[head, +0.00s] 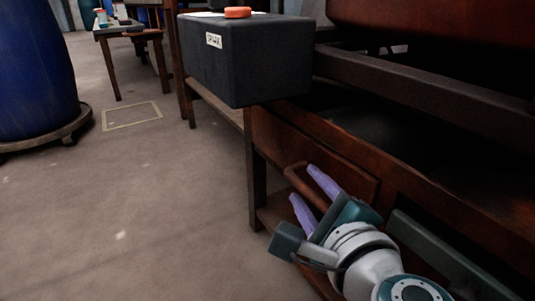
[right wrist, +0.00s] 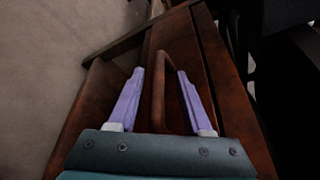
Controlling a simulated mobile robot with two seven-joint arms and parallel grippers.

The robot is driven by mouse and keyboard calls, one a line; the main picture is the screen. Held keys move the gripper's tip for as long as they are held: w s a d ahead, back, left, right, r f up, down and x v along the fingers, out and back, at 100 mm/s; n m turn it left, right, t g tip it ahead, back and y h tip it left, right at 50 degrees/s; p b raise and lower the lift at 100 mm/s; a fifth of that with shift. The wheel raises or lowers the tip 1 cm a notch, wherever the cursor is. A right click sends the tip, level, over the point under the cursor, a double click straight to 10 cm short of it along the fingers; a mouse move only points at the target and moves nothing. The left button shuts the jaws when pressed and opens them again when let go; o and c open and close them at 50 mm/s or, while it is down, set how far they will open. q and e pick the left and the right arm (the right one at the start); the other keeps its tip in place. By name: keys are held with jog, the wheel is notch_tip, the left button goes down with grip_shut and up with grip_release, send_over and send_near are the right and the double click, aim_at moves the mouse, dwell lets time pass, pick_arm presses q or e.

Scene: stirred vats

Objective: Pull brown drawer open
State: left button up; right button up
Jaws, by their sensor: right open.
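The brown drawer (head: 348,172) is in the side of the dark wooden bench in the head view, and its front looks flush with the frame. Its bar handle (head: 298,176) sticks out from the front. My right gripper (head: 304,183) is open at the handle, with a purple finger on either side of it. In the right wrist view the handle (right wrist: 158,92) runs between the two spread fingers (right wrist: 160,72), with gaps showing on both sides. The fingers hide part of the drawer front in the head view. My left gripper is not in view.
A dark box (head: 247,60) with an orange-red button (head: 238,12) sits above the bench. A blue barrel (head: 35,75) stands on a round base at the left. A small table (head: 118,30) is at the back. The floor left of the bench is clear.

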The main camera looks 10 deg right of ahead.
jog(key=shift+w+f, duration=0.15)
jog(key=shift+w, duration=0.15)
jog(key=shift+s, duration=0.25)
jog(key=shift+w, duration=0.2)
jog(key=c, duration=0.4)
grip_shut()
dwell(0.5)
